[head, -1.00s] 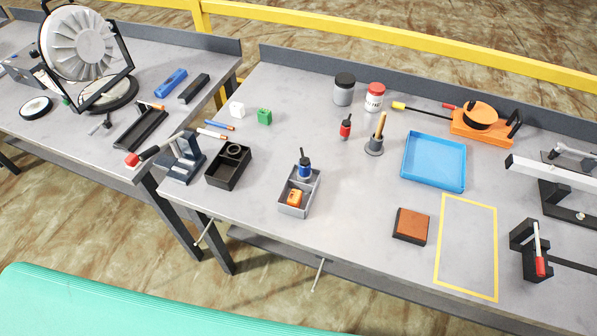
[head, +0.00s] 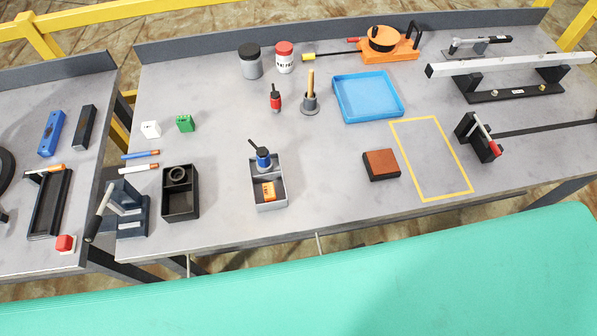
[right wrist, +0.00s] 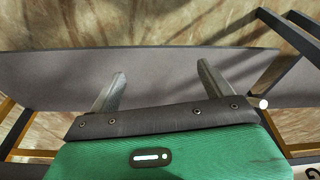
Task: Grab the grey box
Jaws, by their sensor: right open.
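The grey box (head: 269,203) is an open two-part tray near the front edge of the workbench in the head view. A blue bottle with a black top (head: 263,157) stands in its far part and an orange object (head: 268,190) lies in its near part. My right gripper (right wrist: 161,82) shows in the right wrist view with its two fingers wide apart and nothing between them. The grey box cannot be made out in that view. My left gripper is in neither view.
A black box (head: 180,204) stands left of the grey box, and a brown-topped block (head: 381,164) lies to its right. A blue tray (head: 397,97), a red bottle (head: 275,98) and jars (head: 250,62) stand farther back. Bare bench surrounds the grey box.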

